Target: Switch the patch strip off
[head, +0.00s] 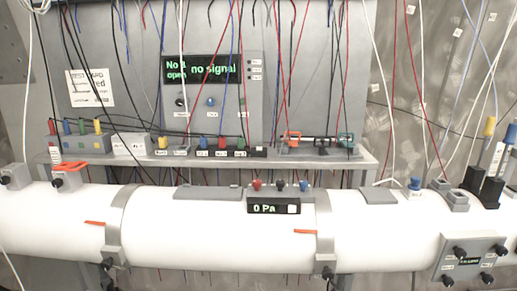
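A low dark strip (222,153), which looks like the patch strip, lies on the grey shelf behind the white pipe. Blue, red and green plugs stand along it, with small labels on its front. Its black right end (258,152) may carry a switch, but it is too small to tell its position. Neither of my grippers shows in the head view.
A white pipe (220,225) with grey clamps and a "0 Pa" display box (274,207) crosses the front. A "no signal" panel (212,82) stands behind the shelf (355,162). Many loose wires hang in front of the panel. An orange-and-teal clamp device (318,142) sits right of the strip.

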